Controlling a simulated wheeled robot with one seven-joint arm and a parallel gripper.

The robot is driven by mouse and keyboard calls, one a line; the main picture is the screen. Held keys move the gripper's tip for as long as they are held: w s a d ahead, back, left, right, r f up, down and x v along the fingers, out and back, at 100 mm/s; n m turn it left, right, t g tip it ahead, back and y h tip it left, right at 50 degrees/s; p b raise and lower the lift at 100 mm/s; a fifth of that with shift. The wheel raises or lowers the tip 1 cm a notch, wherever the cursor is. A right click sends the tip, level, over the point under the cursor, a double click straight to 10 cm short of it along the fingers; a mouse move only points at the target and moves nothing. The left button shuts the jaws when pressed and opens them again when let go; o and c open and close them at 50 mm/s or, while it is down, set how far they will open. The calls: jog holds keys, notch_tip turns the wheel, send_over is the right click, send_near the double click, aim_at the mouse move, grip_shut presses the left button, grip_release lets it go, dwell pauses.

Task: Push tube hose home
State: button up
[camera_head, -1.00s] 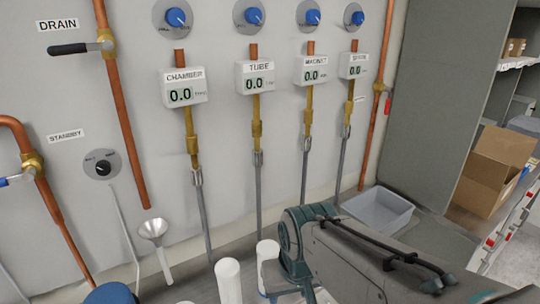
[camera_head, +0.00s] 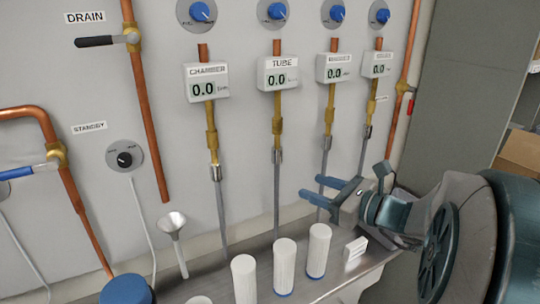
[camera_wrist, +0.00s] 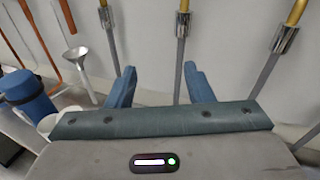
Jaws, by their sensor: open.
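The tube hose (camera_head: 277,198) is a grey line hanging below the TUBE gauge (camera_head: 278,73). Its silver end fitting (camera_head: 276,157) meets the brass fitting (camera_head: 277,127) above; I cannot tell whether it is fully seated. My gripper (camera_head: 310,187) is open, its blue fingers pointing left toward the wall, just right of this hose and low on it. In the wrist view my gripper (camera_wrist: 158,70) is empty, and the tube hose (camera_wrist: 177,85) appears between the fingertips, nearer the right one, beyond them. The silver fitting (camera_wrist: 182,24) shows above the fingers.
The chamber hose (camera_head: 221,205) hangs to the left and the magnet hose (camera_head: 325,160) to the right. Several white cylinders (camera_head: 284,262) stand on the metal bench (camera_head: 340,275) below my gripper.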

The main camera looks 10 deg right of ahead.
aim_at(281, 157)
jog(key=w+a, duration=0.1)
jog(key=w, duration=0.3)
jog(key=w+a+m+t+p, duration=0.1)
jog(key=w+a, duration=0.1)
jog(key=w, duration=0.2)
jog(key=w+a+r+m, duration=0.1)
jog(key=w+a, duration=0.1)
jog(key=w, duration=0.2)
jog(key=shift+w+r+t+h+p, duration=0.1)
jog(key=shift+w+t+h+p, duration=0.2)
jog(key=shift+p, duration=0.1)
